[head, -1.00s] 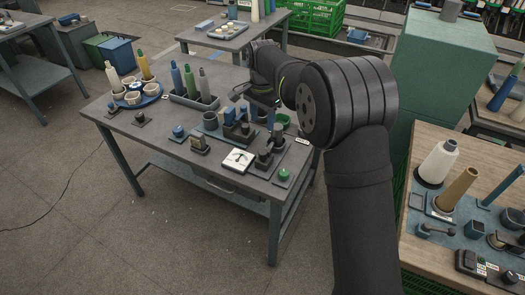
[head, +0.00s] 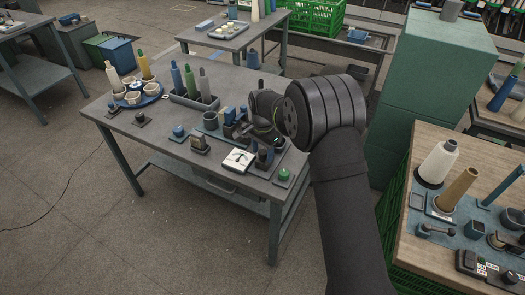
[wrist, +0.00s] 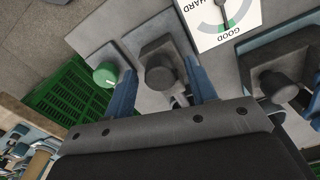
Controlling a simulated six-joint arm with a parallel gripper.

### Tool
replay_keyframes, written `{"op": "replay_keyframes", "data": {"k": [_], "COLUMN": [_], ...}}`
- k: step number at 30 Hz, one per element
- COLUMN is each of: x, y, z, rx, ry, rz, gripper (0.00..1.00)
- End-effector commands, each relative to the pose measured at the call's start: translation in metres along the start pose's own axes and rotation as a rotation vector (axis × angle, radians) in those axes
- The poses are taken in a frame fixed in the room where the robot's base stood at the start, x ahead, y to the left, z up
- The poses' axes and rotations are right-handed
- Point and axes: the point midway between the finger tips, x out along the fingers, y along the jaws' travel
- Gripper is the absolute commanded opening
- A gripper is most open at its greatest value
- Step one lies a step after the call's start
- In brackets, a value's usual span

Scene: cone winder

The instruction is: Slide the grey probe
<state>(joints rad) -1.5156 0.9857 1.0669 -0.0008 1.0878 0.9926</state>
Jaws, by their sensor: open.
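In the wrist view, a dark grey block with a round knob, which looks like the grey probe (wrist: 160,76), stands on a grey plate between my two blue fingers. My gripper (wrist: 163,85) is open around it, one finger on each side. I cannot tell whether either finger touches it. In the head view my gripper (head: 264,156) is low over the right front of the table, and its fingers and wrist largely hide the probe. A white dial gauge (head: 238,160) lies just left of it. It also shows at the top of the wrist view (wrist: 222,18), marked HARD and GOOD.
A green knob (head: 284,175) on a plate stands close beside the probe, near the table's front right corner. Another dark knobbed block (wrist: 278,86) is on the other side in the wrist view. Blue and grey fixtures (head: 230,125) and a tray of bobbins (head: 193,98) stand behind.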

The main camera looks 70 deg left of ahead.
Motion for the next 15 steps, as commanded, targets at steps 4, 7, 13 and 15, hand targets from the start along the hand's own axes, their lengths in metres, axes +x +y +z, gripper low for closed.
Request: {"op": "replay_keyframes", "data": {"k": [4, 7, 13, 15], "x": [-0.0001, -0.0001, -0.0003, -0.0003], "y": [0.0001, 0.0001, 0.0000, 0.0001], "z": [0.0000, 0.0001, 0.0000, 0.0005], "rx": [0.000, 0.000, 0.000, 0.000], "ry": [0.000, 0.000, 0.000, 0.000], "rz": [0.000, 0.000, 0.000, 0.000], "gripper": [0.48, 0.28, 0.00, 0.00]}}
